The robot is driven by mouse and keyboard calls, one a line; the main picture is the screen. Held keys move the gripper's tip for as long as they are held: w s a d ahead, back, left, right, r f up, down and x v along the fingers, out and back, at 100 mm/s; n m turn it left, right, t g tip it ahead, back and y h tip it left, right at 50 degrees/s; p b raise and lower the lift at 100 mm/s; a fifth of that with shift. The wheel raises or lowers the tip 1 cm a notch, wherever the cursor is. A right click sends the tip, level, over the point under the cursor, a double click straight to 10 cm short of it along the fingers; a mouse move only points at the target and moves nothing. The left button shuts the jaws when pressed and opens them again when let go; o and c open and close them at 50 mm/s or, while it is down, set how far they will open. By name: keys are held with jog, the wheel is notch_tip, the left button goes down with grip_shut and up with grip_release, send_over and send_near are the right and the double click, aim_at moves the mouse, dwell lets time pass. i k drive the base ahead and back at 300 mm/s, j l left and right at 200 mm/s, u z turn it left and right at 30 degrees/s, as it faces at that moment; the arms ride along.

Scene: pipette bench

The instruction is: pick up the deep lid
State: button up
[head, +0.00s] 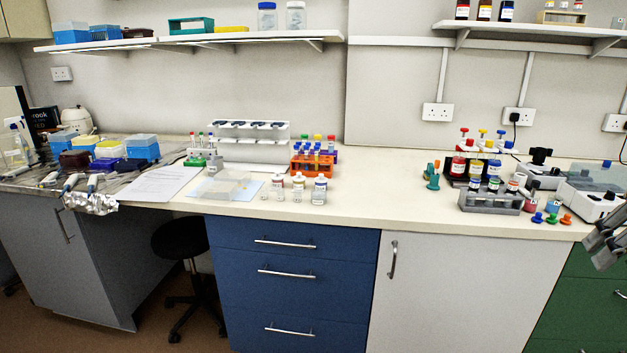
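A clear, shallow box-like piece (225,186) lies on a pale blue sheet (254,188) near the front edge of the bench, left of the middle. It may be the deep lid, but it is too faint to be certain. My gripper (606,240) shows at the right edge of the head view, partly cut off, in front of the bench's right end. It is far from the clear piece. I cannot tell whether its fingers are open or shut.
Small bottles (299,187) stand right of the sheet, with an orange tube rack (312,165) and a white pipette stand (249,145) behind. A grey bottle rack (490,201) and a white device (590,204) are at right. The bench between the orange and grey racks is mostly clear.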

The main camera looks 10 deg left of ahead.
aim_at(225, 191)
jog(key=i+j, duration=0.1)
jog(key=j, duration=1)
jog(key=i+j, duration=0.15)
jog(key=j, duration=0.4)
jog(key=i+j, duration=0.1)
jog(key=j, duration=0.4)
jog(key=i+j, duration=0.1)
jog(key=j, duration=1)
jog(key=i, duration=0.05)
